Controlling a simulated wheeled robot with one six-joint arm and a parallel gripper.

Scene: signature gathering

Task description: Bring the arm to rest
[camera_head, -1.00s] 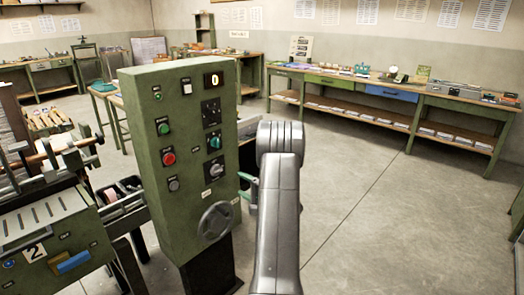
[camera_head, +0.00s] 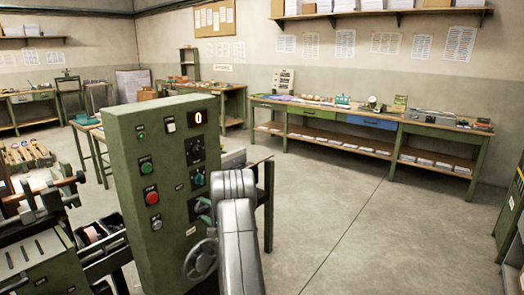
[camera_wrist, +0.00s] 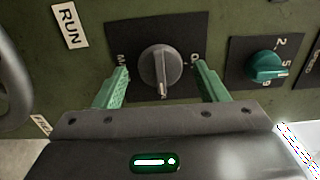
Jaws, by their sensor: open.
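My gripper (camera_wrist: 161,67) is open, with one green finger on each side of a grey selector knob (camera_wrist: 161,70) in the wrist view. I cannot tell whether the fingers touch the knob; no clear contact shows. The knob sits on a black plate on a green control cabinet (camera_head: 160,240). In the head view my grey arm (camera_head: 238,235) rises in front of the cabinet's right side. It hides part of the lower panel, and only a bit of green finger shows beside it.
The cabinet has a green button (camera_head: 146,167), a red button (camera_head: 151,197), a display (camera_head: 198,117) reading 0 and a handwheel (camera_head: 200,260). A green machine (camera_head: 45,262) stands at the left. A long workbench (camera_head: 400,125) lines the back wall. The floor (camera_head: 345,220) at the right is clear.

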